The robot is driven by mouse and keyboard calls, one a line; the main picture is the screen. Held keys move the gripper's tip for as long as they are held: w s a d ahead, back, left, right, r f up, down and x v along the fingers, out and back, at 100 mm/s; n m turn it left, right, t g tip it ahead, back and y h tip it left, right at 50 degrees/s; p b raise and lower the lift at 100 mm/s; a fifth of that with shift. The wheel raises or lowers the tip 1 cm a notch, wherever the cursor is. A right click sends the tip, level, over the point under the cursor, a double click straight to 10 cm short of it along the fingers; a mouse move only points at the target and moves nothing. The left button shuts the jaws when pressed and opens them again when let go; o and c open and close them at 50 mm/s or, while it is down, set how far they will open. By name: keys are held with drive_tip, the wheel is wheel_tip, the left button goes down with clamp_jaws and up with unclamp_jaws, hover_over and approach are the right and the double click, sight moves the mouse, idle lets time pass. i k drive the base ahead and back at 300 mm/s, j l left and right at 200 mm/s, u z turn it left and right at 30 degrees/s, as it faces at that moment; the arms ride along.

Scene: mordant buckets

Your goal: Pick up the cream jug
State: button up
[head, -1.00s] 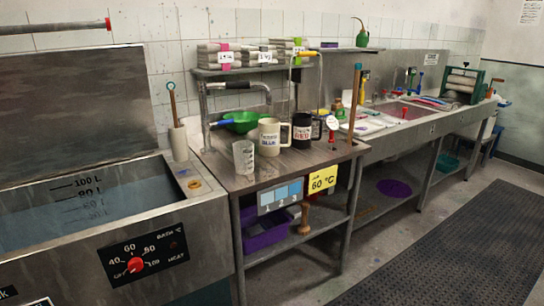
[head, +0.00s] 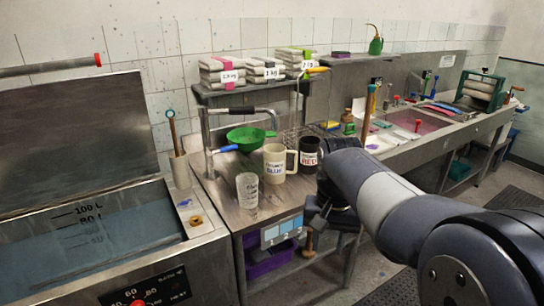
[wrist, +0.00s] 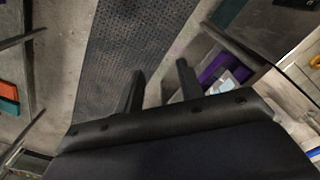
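The cream jug (head: 274,162) stands upright on the metal bench, with a label reading BLUE and its handle to the right. A black jug (head: 308,157) labelled RED stands just right of it. My gripper (head: 322,218) is dark and low at the bench's front edge, right of and nearer than the cream jug, not touching it. In the wrist view my gripper (wrist: 160,84) has its two fingers apart with nothing between them. The cream jug does not show in the wrist view.
A clear measuring beaker (head: 247,190) stands left of and nearer than the cream jug. A green strainer (head: 248,138) is behind it. The water bath (head: 80,228) is at left. A dark floor mat (wrist: 130,50) and purple bin (wrist: 216,66) lie below.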

sight(274, 154)
drive_tip(key=i+l+u, duration=0.1)
drive_tip(key=i, duration=0.4)
drive_tip(key=i+l, duration=0.15)
drive_tip(key=i, duration=0.3)
drive_tip(key=i+l+u, duration=0.15)
drive_tip(key=i, duration=0.35)
drive_tip(key=i+l+u, duration=0.1)
drive_tip(key=i, duration=0.35)
